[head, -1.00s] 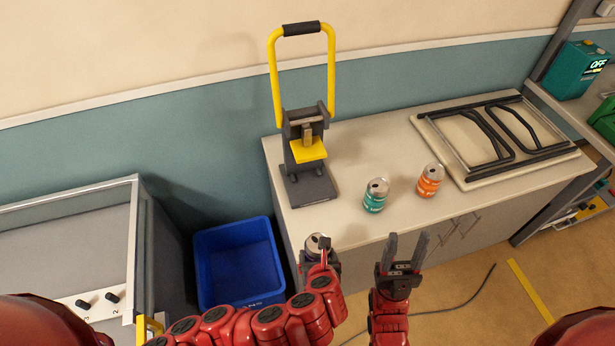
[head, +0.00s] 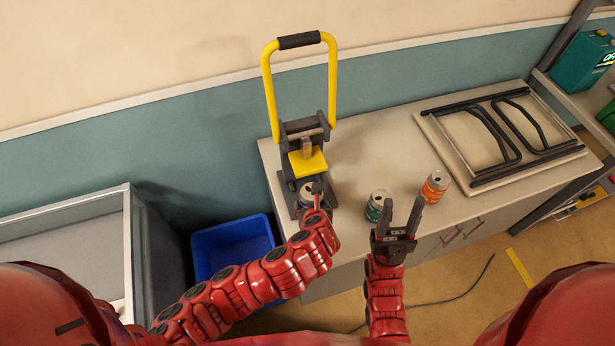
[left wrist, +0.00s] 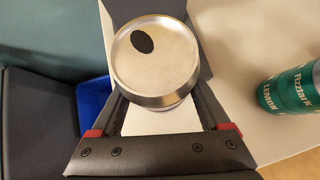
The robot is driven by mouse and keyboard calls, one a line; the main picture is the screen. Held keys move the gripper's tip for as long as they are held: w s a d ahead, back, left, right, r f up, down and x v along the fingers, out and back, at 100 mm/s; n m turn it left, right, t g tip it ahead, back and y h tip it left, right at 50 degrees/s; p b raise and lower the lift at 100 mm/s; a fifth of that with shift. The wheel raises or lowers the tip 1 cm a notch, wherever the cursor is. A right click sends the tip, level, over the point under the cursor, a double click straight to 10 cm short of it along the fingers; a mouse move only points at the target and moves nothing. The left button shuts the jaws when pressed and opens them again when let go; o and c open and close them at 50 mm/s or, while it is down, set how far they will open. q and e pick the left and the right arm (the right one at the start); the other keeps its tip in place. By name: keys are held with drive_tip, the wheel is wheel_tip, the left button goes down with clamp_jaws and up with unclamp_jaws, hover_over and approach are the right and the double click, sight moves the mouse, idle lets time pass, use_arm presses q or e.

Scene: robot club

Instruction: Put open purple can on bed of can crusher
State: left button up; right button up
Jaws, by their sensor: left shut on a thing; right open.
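The open can (head: 307,190) shows its silver top with a dark mouth hole; in the left wrist view its top (left wrist: 165,60) fills the upper middle, and little of its side colour shows. My left gripper (head: 315,193) is shut on it, with a finger on each side. The can is upright over the bed of the can crusher (head: 297,205), below the yellow press plate (head: 308,163). I cannot tell whether its bottom touches the bed. My right gripper (head: 397,218) is open and empty, in front of the teal can.
A teal can (head: 377,205) and an orange can (head: 435,186) stand on the counter (head: 365,150) right of the crusher. A blue bin (head: 232,250) stands on the floor at left. The crusher's yellow handle (head: 267,90) is up.

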use_arm(q)
drive_tip(key=w, duration=0.3)
drive_tip(key=w+p, duration=0.1)
drive_tip(key=shift+w+a, duration=0.2)
drive_tip(key=shift+a, duration=0.05)
drive_tip(key=shift+w+a, duration=0.15)
drive_tip(key=shift+w, duration=0.5)
drive_tip(key=w+p, duration=0.2)
drive_tip(key=shift+w+a+f, duration=0.15)
drive_tip(key=shift+w+f, duration=0.15)
drive_tip(key=shift+f, duration=0.55)
